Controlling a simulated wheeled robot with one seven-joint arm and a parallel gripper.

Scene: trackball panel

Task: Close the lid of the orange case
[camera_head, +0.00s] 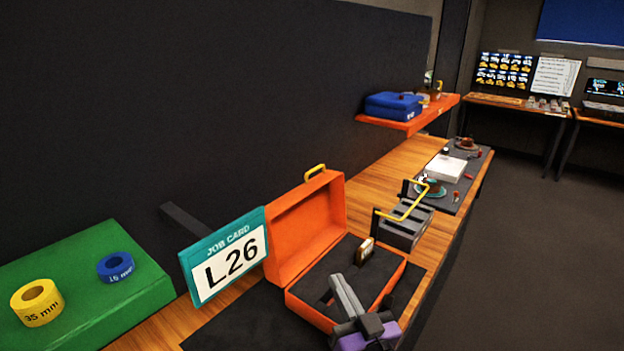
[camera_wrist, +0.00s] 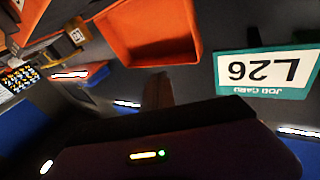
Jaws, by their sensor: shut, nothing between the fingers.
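The orange case stands open on the wooden bench in the head view. Its lid (camera_head: 303,228) is raised, with its hollow inside facing the right and a yellow handle (camera_head: 315,170) on its top edge. Its base (camera_head: 312,311) holds dark foam, with a small tan and white item (camera_head: 365,246) near the hinge side. My gripper (camera_head: 337,281) is shut and empty over the base, in front of the lid; I cannot tell whether it touches the foam. In the wrist view the lid (camera_wrist: 150,32) shows upside down beyond my shut fingers (camera_wrist: 158,90).
A teal-edged job card (camera_head: 228,257) reading L26 stands left of the lid. A green block (camera_head: 80,270) with yellow and blue rings is at far left. A grey bin with a yellow handle (camera_head: 405,228) stands beyond the case. An orange shelf (camera_head: 420,118) hangs on the wall.

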